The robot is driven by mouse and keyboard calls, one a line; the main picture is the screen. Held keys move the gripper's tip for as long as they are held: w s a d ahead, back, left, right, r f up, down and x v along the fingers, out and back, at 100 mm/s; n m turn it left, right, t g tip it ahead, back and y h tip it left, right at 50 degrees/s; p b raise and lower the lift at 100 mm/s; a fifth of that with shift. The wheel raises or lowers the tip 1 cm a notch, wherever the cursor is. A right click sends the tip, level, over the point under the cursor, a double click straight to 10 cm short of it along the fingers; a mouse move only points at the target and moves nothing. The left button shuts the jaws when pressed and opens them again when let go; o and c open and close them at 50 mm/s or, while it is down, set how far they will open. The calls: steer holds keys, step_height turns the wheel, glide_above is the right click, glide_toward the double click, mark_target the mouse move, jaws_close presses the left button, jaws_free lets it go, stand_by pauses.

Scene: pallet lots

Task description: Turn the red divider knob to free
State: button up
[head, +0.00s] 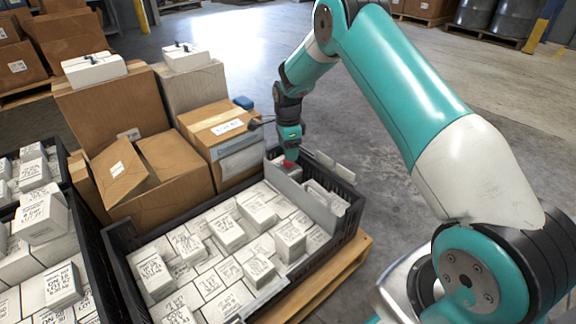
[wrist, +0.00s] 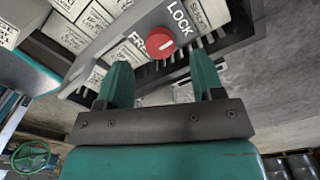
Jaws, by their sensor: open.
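The red knob (wrist: 160,43) sits on the grey divider (wrist: 108,42) in the wrist view, with a small pale mark on its face. I cannot tell surely which word the mark points to. My gripper (wrist: 160,62) is open, one finger on each side just below the knob, not closed on it. In the head view my gripper (head: 290,146) is over the divider (head: 304,196), and only a bit of the red knob (head: 289,163) shows.
The divider stands in a black crate (head: 347,238) on a wooden pallet, with white boxes (head: 228,233) packed beside it. Cardboard boxes (head: 219,140) stand close to the left of my gripper.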

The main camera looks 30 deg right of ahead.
mark_target(288, 164)
steer(key=shift+f+b, duration=0.65)
steer(key=shift+f, duration=1.35)
steer(key=c, duration=0.9)
steer(key=shift+r+p, duration=0.1)
steer(key=shift+p, duration=0.25)
